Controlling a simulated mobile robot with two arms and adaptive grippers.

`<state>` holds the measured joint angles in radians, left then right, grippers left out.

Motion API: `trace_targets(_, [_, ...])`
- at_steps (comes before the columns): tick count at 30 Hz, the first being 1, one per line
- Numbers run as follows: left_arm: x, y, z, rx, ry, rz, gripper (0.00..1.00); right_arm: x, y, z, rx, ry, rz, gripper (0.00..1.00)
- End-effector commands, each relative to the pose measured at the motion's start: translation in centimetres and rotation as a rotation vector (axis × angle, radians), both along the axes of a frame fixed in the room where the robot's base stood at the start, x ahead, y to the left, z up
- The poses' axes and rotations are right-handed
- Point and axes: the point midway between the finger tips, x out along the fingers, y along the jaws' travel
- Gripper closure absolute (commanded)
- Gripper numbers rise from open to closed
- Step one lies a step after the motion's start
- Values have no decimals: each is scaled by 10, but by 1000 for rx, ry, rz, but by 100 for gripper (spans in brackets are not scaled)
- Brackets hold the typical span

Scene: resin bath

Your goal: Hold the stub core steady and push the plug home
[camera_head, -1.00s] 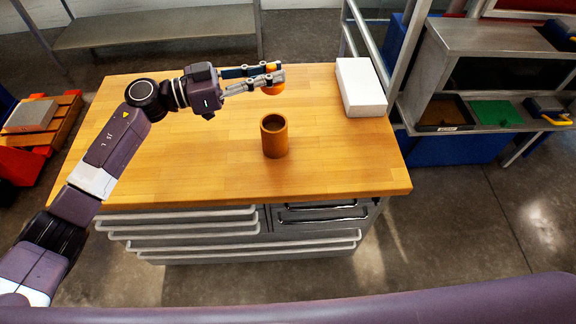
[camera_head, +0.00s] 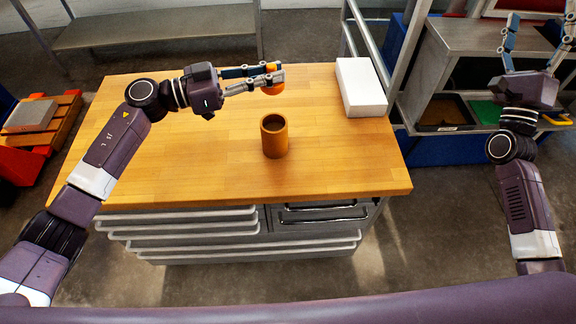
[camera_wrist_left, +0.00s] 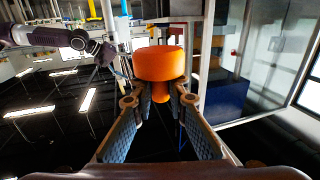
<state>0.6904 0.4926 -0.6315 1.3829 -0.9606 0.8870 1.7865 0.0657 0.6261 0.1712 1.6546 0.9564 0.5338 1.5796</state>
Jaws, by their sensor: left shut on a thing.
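The stub core (camera_head: 275,138), a brown open-topped tube, stands upright on the wooden tabletop. The orange plug also shows in the left wrist view (camera_wrist_left: 160,63), with a wide round head and a narrower stem between the fingertips. In the head view my left gripper (camera_head: 272,75) is shut on the plug (camera_head: 273,89), above the table and behind the core, apart from it. My right gripper (camera_head: 541,28) is raised at the upper right, away from the table, its fingers pointing up, spread and empty. Neither gripper touches the core.
A white box (camera_head: 361,88) lies at the table's (camera_head: 190,160) back right corner. A metal rail (camera_head: 385,45) and a grey shelf unit (camera_head: 450,50) with trays stand to the right. The tabletop around the core is clear.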

Motion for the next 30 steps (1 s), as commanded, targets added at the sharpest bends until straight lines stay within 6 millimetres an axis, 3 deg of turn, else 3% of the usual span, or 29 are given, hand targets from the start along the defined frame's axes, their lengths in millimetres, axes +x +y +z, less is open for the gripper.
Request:
trace_targets(1, [0, 0, 0, -1, 0, 0, 100, 6, 17, -27, 40, 39, 45, 29])
trace_targets(6, [0, 0, 0, -1, 0, 0, 100, 19, 78, -108, 179, 157, 195, 29])
trace_targets(11, [0, 0, 0, -1, 0, 0, 100, 19, 144, -176, 325, 262, 332, 29])
trace_targets(15, [0, 0, 0, -1, 0, 0, 100, 10, 209, -230, 464, 350, 450, 29])
trace_targets(21, [0, 0, 0, -1, 0, 0, 100, -18, 308, -290, 685, 466, 613, 29])
trace_targets(24, [0, 0, 0, -1, 0, 0, 100, -35, 360, -310, 803, 517, 694, 29])
trace_targets(30, [0, 0, 0, -1, 0, 0, 100, -69, 444, -330, 1006, 590, 817, 29])
